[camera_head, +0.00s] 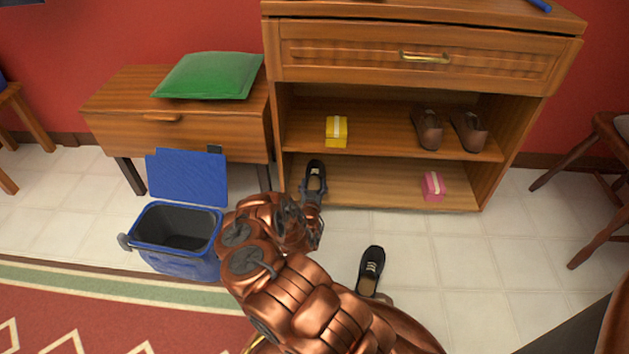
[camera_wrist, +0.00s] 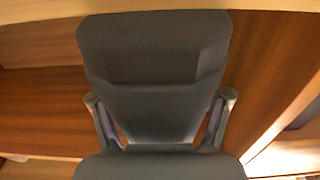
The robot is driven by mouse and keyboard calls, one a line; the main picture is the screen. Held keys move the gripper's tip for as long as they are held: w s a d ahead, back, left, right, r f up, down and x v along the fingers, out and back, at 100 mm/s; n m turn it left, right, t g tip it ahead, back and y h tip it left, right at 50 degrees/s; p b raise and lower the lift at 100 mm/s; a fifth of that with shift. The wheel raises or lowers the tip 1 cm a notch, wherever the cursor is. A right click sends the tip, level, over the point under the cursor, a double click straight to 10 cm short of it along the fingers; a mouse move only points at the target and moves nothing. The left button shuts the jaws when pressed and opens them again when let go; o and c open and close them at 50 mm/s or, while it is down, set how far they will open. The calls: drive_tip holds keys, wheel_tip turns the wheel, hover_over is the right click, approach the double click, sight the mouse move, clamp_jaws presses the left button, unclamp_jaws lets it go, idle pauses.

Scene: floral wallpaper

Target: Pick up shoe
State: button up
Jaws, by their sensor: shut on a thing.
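A black shoe (camera_head: 315,172) is at the end of my gripper (camera_head: 311,195), at the left front of the cabinet's lower shelf. My gripper is shut on this shoe. In the wrist view the dark shoe (camera_wrist: 152,50) fills the middle, with one finger of my gripper (camera_wrist: 160,115) on each side of it. I cannot tell whether the shoe touches the shelf. A second black shoe (camera_head: 371,268) with a tan inside lies on the floor to the right of my arm, its near end partly hidden. A pair of brown shoes (camera_head: 428,130) stands on the upper shelf.
The wooden cabinet (camera_head: 388,193) also holds a yellow box (camera_head: 336,131) and a pink box (camera_head: 433,186). A blue bin (camera_head: 176,262) with its lid up stands left of my arm. A low table (camera_head: 120,95) bears a green cushion (camera_head: 208,75). A chair (camera_head: 600,150) stands right. Tile floor right of the second shoe is clear.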

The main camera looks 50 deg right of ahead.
drive_tip(key=shift+r+p, duration=0.4)
drive_tip(key=shift+r, duration=0.1)
drive_tip(key=r+p, duration=0.2)
drive_tip(key=r, duration=0.1)
drive_tip(key=shift+s+a, duration=0.15)
drive_tip(key=shift+a, duration=0.05)
drive_tip(key=p+v, duration=0.1)
drive_tip(key=v, duration=0.3)
drive_tip(key=p+v, duration=0.1)
drive_tip(key=v, duration=0.4)
drive_tip(key=p+v, duration=0.1)
drive_tip(key=v, duration=0.3)
drive_tip(key=shift+s+a+r, duration=0.25)
drive_tip(key=shift+s+r, duration=0.05)
drive_tip(key=shift+r, duration=0.1)
drive_tip(key=shift+v, duration=0.85)
drive_tip(key=shift+r+p, duration=0.2)
drive_tip(key=shift+p, duration=0.1)
